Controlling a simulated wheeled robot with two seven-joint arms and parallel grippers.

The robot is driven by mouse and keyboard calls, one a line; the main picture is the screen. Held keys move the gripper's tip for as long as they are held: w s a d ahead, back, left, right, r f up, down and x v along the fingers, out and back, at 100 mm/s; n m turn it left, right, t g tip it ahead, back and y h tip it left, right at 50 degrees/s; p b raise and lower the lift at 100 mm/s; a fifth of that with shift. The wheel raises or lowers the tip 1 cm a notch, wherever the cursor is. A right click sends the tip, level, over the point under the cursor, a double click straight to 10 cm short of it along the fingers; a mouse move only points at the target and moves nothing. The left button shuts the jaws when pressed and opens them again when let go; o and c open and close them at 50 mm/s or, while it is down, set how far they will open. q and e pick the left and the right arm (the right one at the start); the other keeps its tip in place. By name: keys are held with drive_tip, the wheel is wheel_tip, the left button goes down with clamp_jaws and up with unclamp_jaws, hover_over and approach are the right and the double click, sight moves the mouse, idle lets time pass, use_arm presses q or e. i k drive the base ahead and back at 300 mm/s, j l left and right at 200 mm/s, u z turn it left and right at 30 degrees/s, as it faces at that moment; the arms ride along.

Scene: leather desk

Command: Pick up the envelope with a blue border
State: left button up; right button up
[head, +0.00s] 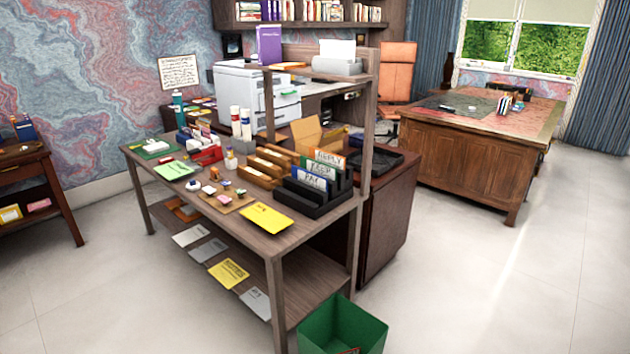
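I cannot make out an envelope with a blue border from here. Several flat envelope-like pieces lie on the lower shelf of the wooden table: a pale one (190,235), a grey one (208,250), a yellow one (229,272) and another pale one (256,303). Their borders are too small to tell. On the tabletop lie a yellow envelope-like piece (267,217) and a green one (173,170). A black sorter (312,200) at the table's right end holds upright cards, including a blue one (314,182). Neither of my grippers is in view.
The wooden table (225,228) stands ahead, crowded with small items. A green bin (343,325) stands at its near right corner. A low side table (30,163) is at the left and a large desk (465,155) at the back right. The floor at front left and right is clear.

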sight(321, 183)
drive_tip(key=j+z, duration=0.15)
drive_tip(key=z, duration=0.35)
drive_tip(key=i+j+z, duration=0.1)
drive_tip(key=z, duration=0.35)
drive_tip(key=j+z, duration=0.3)
drive_tip(key=z, duration=0.2)
drive_tip(key=j+z, duration=0.2)
drive_tip(key=j, duration=0.2)
drive_tip(key=k+j+z, duration=0.15)
drive_tip(key=j, duration=0.25)
drive_tip(key=j+z, duration=0.2)
drive_tip(key=j, duration=0.2)
drive_tip(key=k+j+z, duration=0.15)
drive_tip(key=j, duration=0.2)
drive_tip(key=k+j+z, duration=0.2)
drive_tip(key=j, duration=0.15)
drive_tip(key=k+j+z, duration=0.15)
drive_tip(key=j, duration=0.2)
